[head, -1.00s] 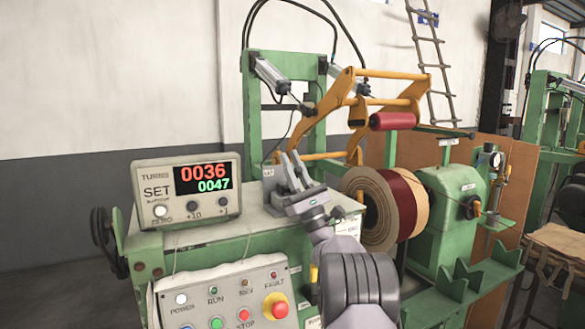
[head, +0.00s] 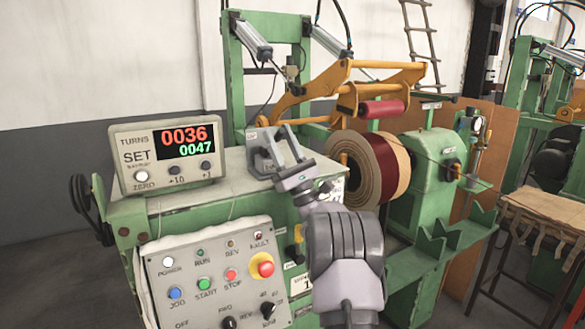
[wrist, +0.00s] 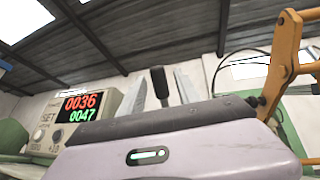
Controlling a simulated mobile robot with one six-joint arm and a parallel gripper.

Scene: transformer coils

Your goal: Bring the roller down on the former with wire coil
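The red roller (head: 382,108) hangs on the yellow swing frame (head: 345,75), just above the former with its wire coil (head: 388,158). A narrow gap seems to show between roller and coil, though contact is hard to judge. The coil is dark red between pale tan flanges. My gripper (head: 270,138) is at the small grey lever box on top of the green cabinet. In the wrist view a black lever knob (wrist: 159,82) stands between my two separated fingers (wrist: 161,72). Neither finger clearly touches it. In the head view the lever is not distinguishable behind the fingers.
The turns counter (head: 168,155) reads 0036 over 0047, left of my gripper. The button panel (head: 215,275) with a red emergency stop (head: 262,266) is below. The green tailstock (head: 435,165) stands right of the coil. A worktable (head: 545,210) is at far right.

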